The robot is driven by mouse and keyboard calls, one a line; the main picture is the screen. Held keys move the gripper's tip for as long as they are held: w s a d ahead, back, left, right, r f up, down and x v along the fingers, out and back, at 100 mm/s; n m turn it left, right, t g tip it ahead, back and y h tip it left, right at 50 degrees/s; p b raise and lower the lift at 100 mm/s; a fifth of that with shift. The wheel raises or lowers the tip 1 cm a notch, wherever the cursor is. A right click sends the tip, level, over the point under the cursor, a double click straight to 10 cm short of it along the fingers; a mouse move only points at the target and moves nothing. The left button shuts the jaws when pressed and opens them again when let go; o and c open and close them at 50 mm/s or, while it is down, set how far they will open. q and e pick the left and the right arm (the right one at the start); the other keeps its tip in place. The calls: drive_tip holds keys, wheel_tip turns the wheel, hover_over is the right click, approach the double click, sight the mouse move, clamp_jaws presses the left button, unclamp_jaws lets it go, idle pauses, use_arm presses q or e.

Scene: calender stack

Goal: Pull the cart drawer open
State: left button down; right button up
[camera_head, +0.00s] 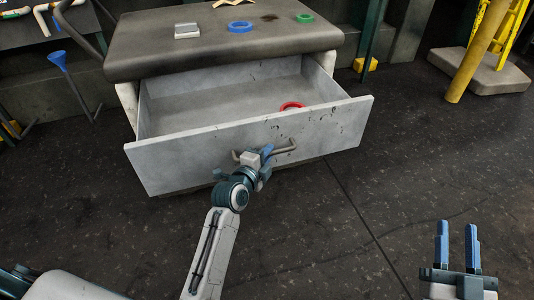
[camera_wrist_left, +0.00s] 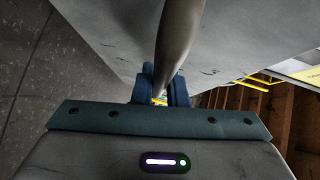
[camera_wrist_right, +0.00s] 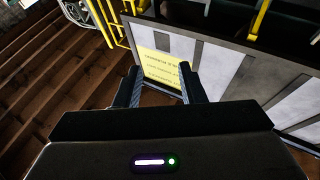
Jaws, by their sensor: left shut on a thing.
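The cart (camera_head: 225,60) stands in the middle of the head view with its grey drawer (camera_head: 200,158) pulled well out, so its inside shows. A red ring (camera_head: 291,105) lies in the drawer, partly hidden by the front panel. A bar handle (camera_head: 284,150) is fixed to the drawer front. My left gripper (camera_head: 264,155) is shut on the handle; in the left wrist view the handle (camera_wrist_left: 178,40) runs between its blue fingers. My right gripper (camera_head: 458,246) is open and empty at the lower right, away from the cart.
On the cart top lie a blue ring (camera_head: 239,27), a green ring (camera_head: 305,18) and a small grey block (camera_head: 187,31). A blue funnel (camera_head: 58,60) stands at the left. A yellow post (camera_head: 478,50) stands at the right. The dark floor to the right of the drawer is clear.

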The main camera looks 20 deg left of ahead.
use_arm(q)
drive_tip(key=c, duration=1.5)
unclamp_jaws()
drive_tip(key=shift+o, duration=0.2)
